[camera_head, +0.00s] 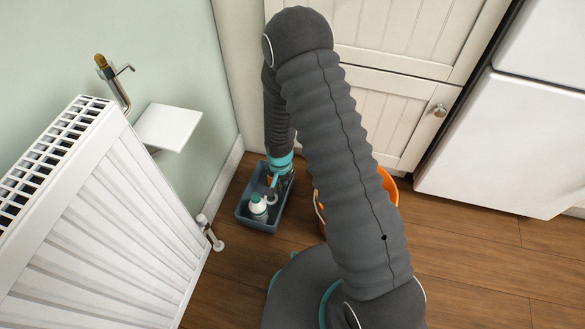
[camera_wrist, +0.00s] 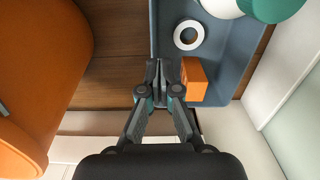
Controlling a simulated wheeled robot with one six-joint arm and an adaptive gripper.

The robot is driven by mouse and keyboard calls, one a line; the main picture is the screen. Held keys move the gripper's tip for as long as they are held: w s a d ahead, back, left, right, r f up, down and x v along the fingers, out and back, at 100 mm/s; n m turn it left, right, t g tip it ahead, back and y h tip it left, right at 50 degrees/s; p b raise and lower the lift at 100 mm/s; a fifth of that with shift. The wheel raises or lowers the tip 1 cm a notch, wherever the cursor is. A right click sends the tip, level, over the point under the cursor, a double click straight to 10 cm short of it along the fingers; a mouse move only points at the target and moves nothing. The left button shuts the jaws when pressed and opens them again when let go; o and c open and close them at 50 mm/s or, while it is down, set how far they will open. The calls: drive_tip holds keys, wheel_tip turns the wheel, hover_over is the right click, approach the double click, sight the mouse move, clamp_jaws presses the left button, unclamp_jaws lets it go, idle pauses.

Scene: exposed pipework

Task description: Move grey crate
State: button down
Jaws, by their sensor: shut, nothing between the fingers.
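The grey crate (camera_head: 254,226) is an open blue-grey box on the wooden floor, close to the wall and cabinet. In it are a white bottle with a green cap (camera_head: 257,206), a white ring (camera_wrist: 188,35) and an orange block (camera_wrist: 194,80). The wrist view shows the crate's bare inside (camera_wrist: 228,55) to the right of and ahead of my fingers. My gripper (camera_wrist: 167,70) is shut and empty, pointing down at the crate's near-left corner beside the orange block. I cannot tell whether the fingertips touch the crate.
An orange bucket (camera_head: 389,186) stands right of the crate, partly hidden by my arm; it fills the left of the wrist view (camera_wrist: 40,70). A white radiator (camera_head: 110,220) with a pipe valve (camera_head: 207,228) is left. Cabinets and a white fridge (camera_head: 505,145) stand behind. Right-hand floor is clear.

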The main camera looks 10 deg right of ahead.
drive_tip(key=w+d, duration=0.5)
drive_tip(key=w, duration=0.9)
drive_tip(key=f, duration=1)
drive_tip(key=shift+d+f, duration=0.1)
drive_tip(key=shift+d, duration=0.2)
drive_tip(key=shift+s+a, duration=0.2)
drive_tip(key=shift+s, duration=0.25)
drive_tip(key=shift+s, duration=0.1)
